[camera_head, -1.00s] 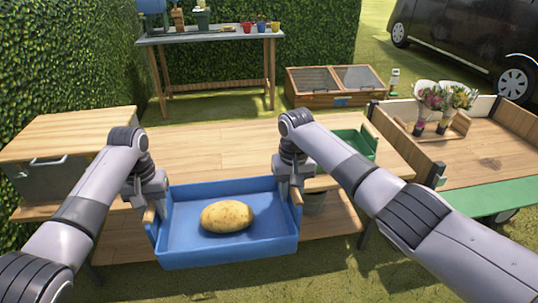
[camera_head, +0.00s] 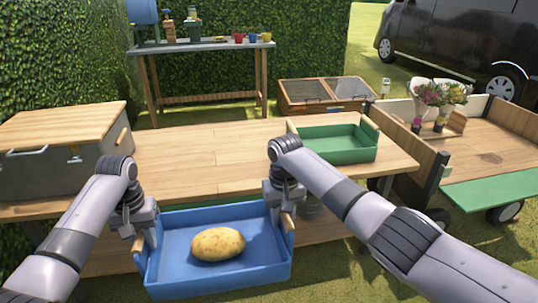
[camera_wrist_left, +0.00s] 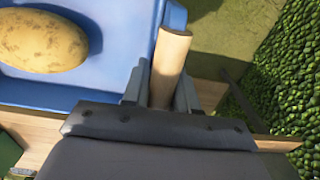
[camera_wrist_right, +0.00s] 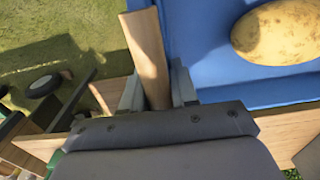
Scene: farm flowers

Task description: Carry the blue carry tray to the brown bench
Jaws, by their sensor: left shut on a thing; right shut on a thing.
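The blue carry tray (camera_head: 180,282) is held level in front of the wooden bench, with a potato (camera_head: 218,244) lying in it. My left gripper (camera_head: 139,240) is shut on the tray's left wooden handle, which shows between its fingers in the left wrist view (camera_wrist_left: 168,70). My right gripper (camera_head: 284,215) is shut on the right wooden handle, seen in the right wrist view (camera_wrist_right: 147,60). The brown bench (camera_head: 215,150) has a light wooden top and a lower shelf; the tray hides part of its front.
A grey bin with a wooden lid (camera_head: 65,125) stands at the bench's left end. A green tray (camera_head: 340,148) sits on its right part. The bench top between them is clear. A cart with flowers (camera_head: 495,150) stands at the right. A potting table (camera_head: 205,46) is behind.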

